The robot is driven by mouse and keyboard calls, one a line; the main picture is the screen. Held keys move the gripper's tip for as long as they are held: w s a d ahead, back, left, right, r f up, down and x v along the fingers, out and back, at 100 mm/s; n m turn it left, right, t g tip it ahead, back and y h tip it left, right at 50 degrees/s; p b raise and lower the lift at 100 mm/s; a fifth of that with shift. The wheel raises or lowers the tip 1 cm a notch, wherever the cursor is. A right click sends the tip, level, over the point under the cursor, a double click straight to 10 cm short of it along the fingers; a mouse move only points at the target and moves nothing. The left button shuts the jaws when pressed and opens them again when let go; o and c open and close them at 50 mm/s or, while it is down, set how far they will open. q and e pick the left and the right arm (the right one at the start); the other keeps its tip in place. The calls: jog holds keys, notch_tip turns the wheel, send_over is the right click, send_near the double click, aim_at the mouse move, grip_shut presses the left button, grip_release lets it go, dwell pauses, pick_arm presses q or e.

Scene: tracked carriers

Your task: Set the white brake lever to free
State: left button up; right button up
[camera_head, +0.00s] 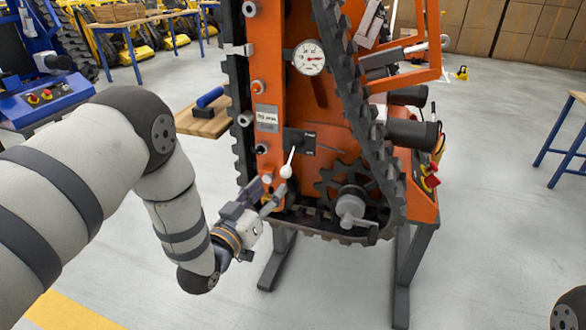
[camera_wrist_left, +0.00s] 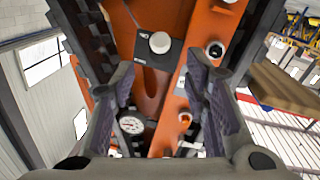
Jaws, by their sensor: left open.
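The white brake lever (camera_head: 290,160) is on a black plate (camera_head: 308,142) on the orange carrier. It hangs down from its pivot, tilted slightly left, with a round white knob at its lower end. The plate's markings are too small to read. My left gripper (camera_head: 273,190) is open, just below and left of the knob and apart from it. In the left wrist view the knob (camera_wrist_left: 160,43) shows beyond my two spread fingertips (camera_wrist_left: 160,72), between them across the picture. Nothing is between the fingers. My right gripper is out of view.
The orange carrier (camera_head: 275,60) has a black track around it, a toothed sprocket (camera_head: 335,180) right of the lever and a dial gauge (camera_head: 309,57) above. A wooden board (camera_head: 205,122) is behind on the left. Open floor (camera_head: 490,190) lies to the right.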

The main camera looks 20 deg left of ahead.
aim_at(283, 174)
pick_arm(q)
jog(key=w, duration=0.3)
jog(key=w+d+b, duration=0.1)
jog(key=w, duration=0.5)
jog(key=shift+w+d+f, duration=0.1)
jog(key=shift+w+d, duration=0.05)
jog(key=shift+d, duration=0.1)
jog(key=shift+c, duration=0.6)
grip_shut()
